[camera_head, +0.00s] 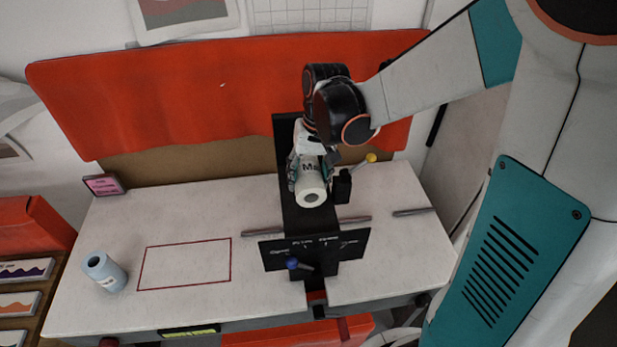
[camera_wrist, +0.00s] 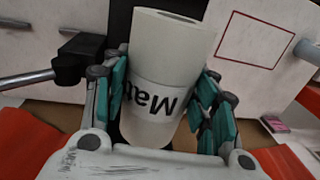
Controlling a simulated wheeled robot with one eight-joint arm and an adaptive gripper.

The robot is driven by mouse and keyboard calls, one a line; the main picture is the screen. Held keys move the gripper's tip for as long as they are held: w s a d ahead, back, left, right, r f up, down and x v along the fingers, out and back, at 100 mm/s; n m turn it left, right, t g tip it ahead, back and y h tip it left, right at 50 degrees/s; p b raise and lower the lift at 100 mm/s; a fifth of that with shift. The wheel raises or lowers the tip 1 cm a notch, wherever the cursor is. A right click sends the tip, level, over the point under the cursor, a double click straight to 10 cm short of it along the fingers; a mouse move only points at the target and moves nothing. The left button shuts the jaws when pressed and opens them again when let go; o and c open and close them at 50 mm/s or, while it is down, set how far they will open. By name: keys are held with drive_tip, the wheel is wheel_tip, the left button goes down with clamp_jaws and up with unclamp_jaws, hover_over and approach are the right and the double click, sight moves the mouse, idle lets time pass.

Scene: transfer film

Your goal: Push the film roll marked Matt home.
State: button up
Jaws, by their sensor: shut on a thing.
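The film roll marked Matt (camera_head: 311,190) is white with a pale label band. In the wrist view the roll (camera_wrist: 170,48) sits between the teal-padded fingers (camera_wrist: 160,95), and the letters "Mat" read upside down. Whether the roll touches the fixture behind it I cannot tell.
A yellow-knobbed lever (camera_head: 370,158) and black block (camera_head: 342,187) stand just right of the roll. A labelled black crossbar (camera_head: 345,246) with a blue knob (camera_head: 292,263) is in front. A light blue roll (camera_head: 106,272) stands left, beside an empty red outline (camera_head: 185,288).

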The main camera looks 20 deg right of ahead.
drive_tip(key=shift+w+d+b, duration=0.25)
drive_tip(key=shift+w+d, duration=0.05)
drive_tip(key=shift+w, duration=1.15)
drive_tip(key=shift+w+d+b, duration=0.2)
drive_tip(key=shift+w+d, duration=0.05)
drive_tip(key=shift+w, duration=1.15)
drive_tip(key=shift+w+d+b, duration=0.25)
drive_tip(key=shift+w+d, duration=0.05)
drive_tip(key=shift+w, duration=1.15)
drive_tip(key=o, duration=1.5)
drive_tip(key=shift+r, duration=0.1)
drive_tip(key=r, duration=0.4)
drive_tip(key=d+r, duration=0.1)
drive_tip(key=r, duration=0.6)
drive_tip(key=shift+s+d+r, duration=0.1)
drive_tip(key=shift+d+r, duration=0.2)
drive_tip(key=shift+r, duration=0.05)
